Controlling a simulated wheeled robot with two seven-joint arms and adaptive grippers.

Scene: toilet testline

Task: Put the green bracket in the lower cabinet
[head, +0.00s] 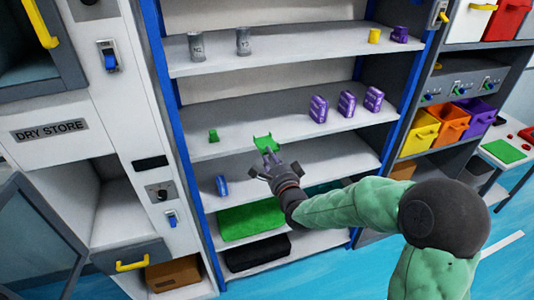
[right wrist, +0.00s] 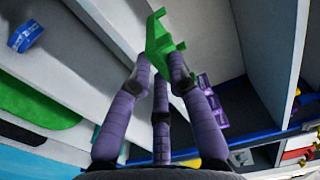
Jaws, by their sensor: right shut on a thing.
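The green bracket (head: 263,142) is held in the fingertips of my right gripper (head: 271,160), in front of the shelves. In the right wrist view the bracket (right wrist: 160,38) sits between the purple-grey fingers (right wrist: 158,72), which cover part of it. The lower cabinet appears to be the open compartment (head: 122,212) under the DRY STORE label, left of the shelves and of my gripper. A glazed door (head: 35,222) stands swung open at its left. My left gripper is not in view.
A small green part (head: 213,135) and purple boxes (head: 346,103) stand on the middle shelf. A blue part (head: 221,186) lies lower, above a green bin (head: 250,220). A drawer with a yellow handle (head: 132,265) is under the compartment. Blue posts (head: 168,120) edge the shelves.

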